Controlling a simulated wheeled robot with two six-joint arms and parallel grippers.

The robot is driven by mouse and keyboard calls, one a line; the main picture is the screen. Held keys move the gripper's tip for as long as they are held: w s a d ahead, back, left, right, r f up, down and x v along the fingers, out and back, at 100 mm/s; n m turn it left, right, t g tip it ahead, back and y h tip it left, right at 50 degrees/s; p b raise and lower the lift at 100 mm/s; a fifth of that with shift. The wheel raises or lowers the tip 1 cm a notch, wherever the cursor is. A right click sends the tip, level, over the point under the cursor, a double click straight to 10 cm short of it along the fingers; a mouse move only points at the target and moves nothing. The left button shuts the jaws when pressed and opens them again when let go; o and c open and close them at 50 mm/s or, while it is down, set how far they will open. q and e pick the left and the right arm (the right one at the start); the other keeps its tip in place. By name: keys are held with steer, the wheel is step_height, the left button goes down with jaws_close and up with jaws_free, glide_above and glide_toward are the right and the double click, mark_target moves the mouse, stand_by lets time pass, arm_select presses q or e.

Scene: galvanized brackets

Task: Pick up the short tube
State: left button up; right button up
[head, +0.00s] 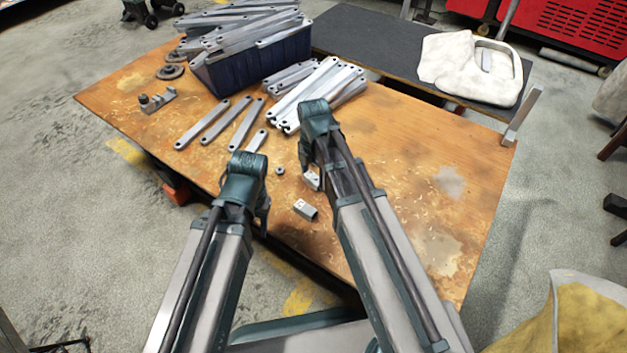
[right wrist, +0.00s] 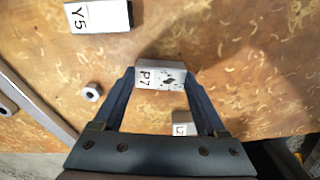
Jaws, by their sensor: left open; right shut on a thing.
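A short pale block-like piece marked P7 (right wrist: 160,76) is between the fingertips of my right gripper (right wrist: 160,82), which is shut on it. In the head view this piece (head: 312,179) shows beside the right gripper, partly hidden by it; I cannot tell whether it is clear of the table. A second short piece marked Y5 (right wrist: 98,16), with a dark end, lies on the table; it also shows in the head view (head: 306,210). A third marked piece (right wrist: 184,125) is partly hidden near the right gripper's palm. My left gripper (head: 262,213) is open at the table's near edge.
A nut (head: 280,171) lies left of the right gripper. Several long metal brackets (head: 225,122) lie behind it, near a dark blue bin (head: 245,75) heaped with more. A small metal fitting (head: 157,100) sits at left. The table's right side is clear.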

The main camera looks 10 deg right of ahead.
mark_target(313, 177)
steer(key=shift+c, duration=0.8)
step_height(313, 177, up, 10)
steer(key=p, duration=1)
